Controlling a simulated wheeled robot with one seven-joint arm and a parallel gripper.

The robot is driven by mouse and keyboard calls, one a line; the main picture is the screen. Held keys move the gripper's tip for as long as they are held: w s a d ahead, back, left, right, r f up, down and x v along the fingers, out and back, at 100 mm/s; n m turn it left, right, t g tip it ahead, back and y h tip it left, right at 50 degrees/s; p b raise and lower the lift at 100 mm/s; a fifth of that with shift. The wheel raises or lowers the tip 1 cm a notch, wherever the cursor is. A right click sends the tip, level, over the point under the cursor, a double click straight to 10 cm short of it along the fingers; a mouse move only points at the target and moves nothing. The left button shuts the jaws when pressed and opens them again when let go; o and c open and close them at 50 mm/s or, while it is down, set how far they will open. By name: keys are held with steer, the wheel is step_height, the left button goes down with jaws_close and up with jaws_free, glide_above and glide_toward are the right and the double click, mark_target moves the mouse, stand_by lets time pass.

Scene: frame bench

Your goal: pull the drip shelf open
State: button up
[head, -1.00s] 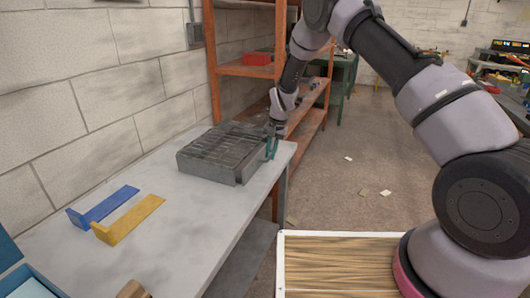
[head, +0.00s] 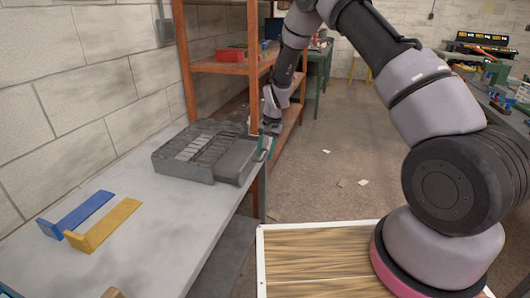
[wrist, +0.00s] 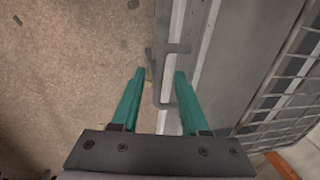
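The drip shelf (head: 232,162) is a grey flat tray that stands out from the right side of the dark grey, grid-topped unit (head: 180,165) on the bench. Its smooth inside (wrist: 232,65) shows in the wrist view, with the grid to the right. A grey bracket handle (wrist: 160,78) is on its front edge. My gripper (head: 266,146) is at that front edge. In the wrist view my gripper's teal fingers (wrist: 160,75) are apart, one on each side of the handle, with a gap visible. Whether either finger touches the handle is unclear.
A blue bracket (head: 78,214) and a yellow bracket (head: 104,225) lie on the pale bench (head: 165,235), left of the unit. An orange rack (head: 222,67) stands behind my gripper. Floor (head: 325,185) to the right of the bench is mostly clear.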

steer(key=shift+r, duration=0.1)
step_height(320, 180, up, 10)
steer(key=d, duration=0.1)
steer(key=shift+s+d+r, duration=0.25)
steer(key=shift+s+d, duration=0.1)
steer(key=shift+d, duration=0.05)
steer(key=s+d+r+t, duration=0.1)
steer(key=s+d+r, duration=0.3)
steer(key=r, duration=0.4)
steer(key=s+d+r+t+y, duration=0.1)
steer(key=s+d+r, duration=0.2)
steer(key=r, duration=0.6)
steer(key=s+d+r+t, duration=0.1)
steer(key=s+d+r, duration=0.3)
steer(key=r, duration=0.4)
steer(key=s+d+r+t, duration=0.1)
steer(key=s+d+r, duration=0.1)
steer(key=s, duration=0.5)
steer(key=s+d+r+t, duration=0.1)
steer(key=s+d+r, duration=0.2)
steer(key=s, duration=0.4)
steer(key=s+d+r+t, duration=0.1)
steer(key=s+d+r, duration=0.1)
steer(key=s, duration=0.4)
steer(key=shift+s+d+r+t+h, duration=0.3)
steer(key=shift+s+d+r+h, duration=0.1)
steer(key=shift+d, duration=0.2)
steer(key=shift+a, duration=0.1)
